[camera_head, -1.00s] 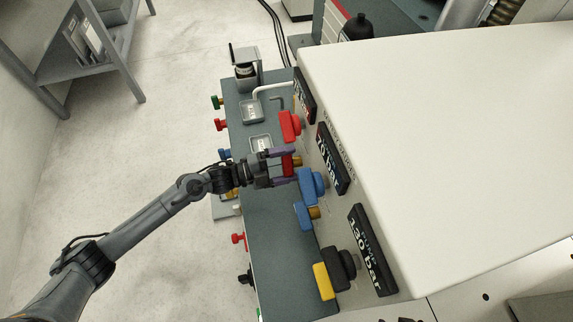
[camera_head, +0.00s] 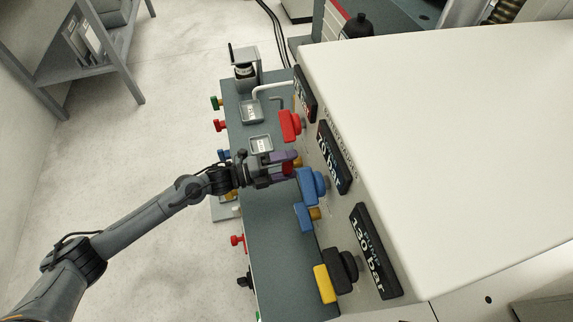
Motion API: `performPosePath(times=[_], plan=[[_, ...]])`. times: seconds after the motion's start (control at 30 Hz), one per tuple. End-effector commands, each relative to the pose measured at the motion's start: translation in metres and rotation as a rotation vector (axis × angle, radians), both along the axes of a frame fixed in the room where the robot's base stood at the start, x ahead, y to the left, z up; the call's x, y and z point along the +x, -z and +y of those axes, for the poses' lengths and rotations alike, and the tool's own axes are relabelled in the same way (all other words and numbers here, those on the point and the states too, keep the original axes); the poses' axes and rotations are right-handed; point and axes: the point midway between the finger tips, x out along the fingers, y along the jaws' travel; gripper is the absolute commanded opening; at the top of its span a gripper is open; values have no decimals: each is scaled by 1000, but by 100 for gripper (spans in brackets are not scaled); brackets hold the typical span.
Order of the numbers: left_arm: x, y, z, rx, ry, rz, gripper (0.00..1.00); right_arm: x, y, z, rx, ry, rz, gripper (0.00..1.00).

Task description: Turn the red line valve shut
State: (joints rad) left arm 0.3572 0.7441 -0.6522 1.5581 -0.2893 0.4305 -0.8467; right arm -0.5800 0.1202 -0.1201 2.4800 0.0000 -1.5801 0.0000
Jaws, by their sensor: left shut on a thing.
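The red line valve is a small red handle (camera_head: 287,170) on a brass stem, on the panel's front face between the large red knob (camera_head: 289,125) and the large blue knob (camera_head: 311,185). My left gripper (camera_head: 289,163) is shut on this red handle, with its purple-grey fingers on either side. The fingers hide much of the handle, so its exact angle is hard to tell. My right gripper is not in view.
A blue handle (camera_head: 303,217), a black knob (camera_head: 343,266) and a yellow handle (camera_head: 325,283) sit nearer on the panel. Black displays (camera_head: 374,251) line the white housing (camera_head: 450,120). Labelled trays (camera_head: 260,144) lie on the grey bench (camera_head: 275,245).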

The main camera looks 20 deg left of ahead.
Motion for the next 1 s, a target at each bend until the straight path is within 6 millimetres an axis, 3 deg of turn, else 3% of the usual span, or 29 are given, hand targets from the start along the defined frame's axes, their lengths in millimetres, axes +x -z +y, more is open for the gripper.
performPosePath(times=[0.17, 0.2, 0.23, 0.63, 1.0], plan=[[0, 0, 0, -1, 0, 1, 59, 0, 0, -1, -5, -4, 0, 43], [0, 0, 0, -1, 0, 1, 94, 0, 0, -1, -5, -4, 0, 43], [0, 0, 0, -1, 0, 1, 99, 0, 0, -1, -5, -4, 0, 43], [-5, 0, 8, 1, -1, 3, 100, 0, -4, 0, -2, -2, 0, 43], [-39, -2, 56, 2, -1, 4, 100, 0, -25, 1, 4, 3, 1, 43]])
